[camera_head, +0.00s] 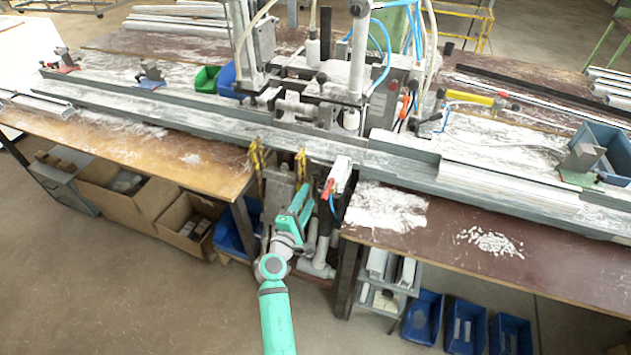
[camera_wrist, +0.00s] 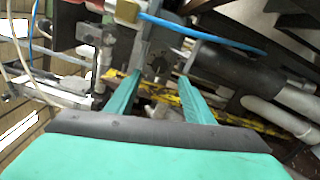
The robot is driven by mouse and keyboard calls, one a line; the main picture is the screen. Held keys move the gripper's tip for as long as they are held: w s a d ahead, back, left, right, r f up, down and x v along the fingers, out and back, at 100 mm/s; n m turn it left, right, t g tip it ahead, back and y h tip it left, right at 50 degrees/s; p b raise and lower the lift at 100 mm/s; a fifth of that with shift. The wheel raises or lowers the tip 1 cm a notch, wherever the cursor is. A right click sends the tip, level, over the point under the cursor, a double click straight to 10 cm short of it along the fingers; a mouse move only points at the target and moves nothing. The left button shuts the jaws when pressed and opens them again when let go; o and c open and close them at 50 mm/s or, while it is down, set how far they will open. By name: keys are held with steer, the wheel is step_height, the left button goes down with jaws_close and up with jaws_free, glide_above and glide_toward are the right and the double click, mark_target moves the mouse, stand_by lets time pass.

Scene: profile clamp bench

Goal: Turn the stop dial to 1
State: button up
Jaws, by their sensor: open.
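My gripper (camera_head: 299,193) is at the front of the clamp bench, below the long rail and in the gap between the two table tops. In the wrist view my gripper (camera_wrist: 160,78) has its two teal fingers apart, with nothing held between them. A small dark round part (camera_wrist: 159,66) shows just beyond the fingertips on a grey metal block; I cannot tell whether it is the stop dial or whether the fingers touch it. No number or mark is readable. In the head view my gripper and arm hide part of this area.
The clamp machine (camera_head: 320,85) stands above with blue hoses. A white block with a red lever (camera_head: 337,178) is right of my gripper. Yellow strips (camera_head: 257,165) hang at the left. A dark cylinder (camera_wrist: 237,72) and blue hose (camera_wrist: 200,33) are close in the wrist view.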

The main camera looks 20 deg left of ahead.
mark_target(317, 178)
steer(key=w, duration=0.8)
steer(key=shift+w+d, duration=0.2)
steer(key=shift+w, duration=0.2)
steer(key=c, duration=1)
